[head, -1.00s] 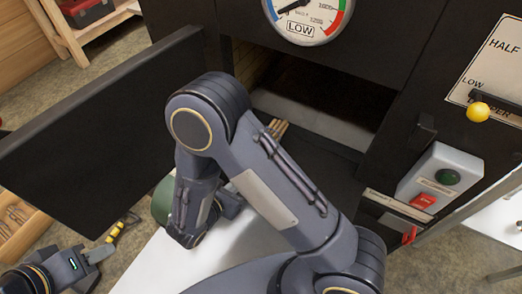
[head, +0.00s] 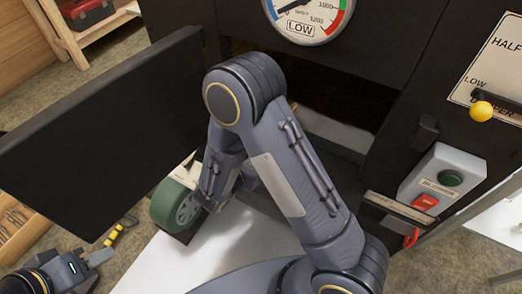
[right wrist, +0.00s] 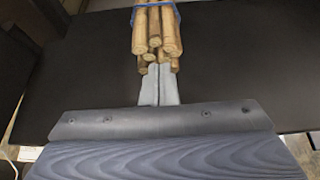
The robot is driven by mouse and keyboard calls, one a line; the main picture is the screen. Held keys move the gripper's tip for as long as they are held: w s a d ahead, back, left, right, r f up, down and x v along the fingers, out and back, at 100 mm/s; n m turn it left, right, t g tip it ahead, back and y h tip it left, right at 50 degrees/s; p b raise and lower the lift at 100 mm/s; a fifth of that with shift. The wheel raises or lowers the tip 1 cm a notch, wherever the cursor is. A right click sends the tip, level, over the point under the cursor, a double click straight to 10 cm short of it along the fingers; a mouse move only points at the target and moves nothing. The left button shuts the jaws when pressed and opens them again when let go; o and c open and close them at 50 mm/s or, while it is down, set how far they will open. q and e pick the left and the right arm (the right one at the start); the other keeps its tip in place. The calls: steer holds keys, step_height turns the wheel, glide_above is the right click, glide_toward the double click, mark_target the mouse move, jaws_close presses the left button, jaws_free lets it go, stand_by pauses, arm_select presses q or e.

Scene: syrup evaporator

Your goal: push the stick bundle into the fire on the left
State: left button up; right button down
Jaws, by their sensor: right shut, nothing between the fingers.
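The stick bundle (right wrist: 155,30), tan sticks with a blue band, lies at the top middle of the right wrist view, cut ends facing me. My right gripper (right wrist: 159,72) is shut and empty, its fingertips right at the lower stick ends; I cannot tell if they touch. In the head view my right arm hides this gripper and nearly all of the bundle. The dark firebox opening (head: 345,98) is behind the arm; no flames show. My left gripper (head: 112,243) is low at the left, far from the bundle; its jaw state is unclear.
The black firebox door (head: 100,130) stands open at the left. A green round object (head: 174,205) is beside my right forearm, by a white surface (head: 175,262). A gauge (head: 308,12) is above the opening. A switch box (head: 441,180) is at the right.

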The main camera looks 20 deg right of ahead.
steer(key=shift+w+d+b, duration=0.15)
steer(key=shift+w+d, duration=0.65)
steer(key=shift+d, duration=0.2)
steer(key=shift+w+d+b, duration=0.15)
steer(key=shift+w+d, duration=0.6)
steer(key=shift+d, duration=0.25)
steer(key=a+f+p+v, duration=0.1)
steer(key=f+p+v, duration=0.1)
steer(key=v, duration=1)
steer(key=shift+s+p, duration=0.4)
steer(key=shift+s, duration=0.05)
steer(key=shift+a+r, duration=0.1)
steer(key=shift+a, duration=0.05)
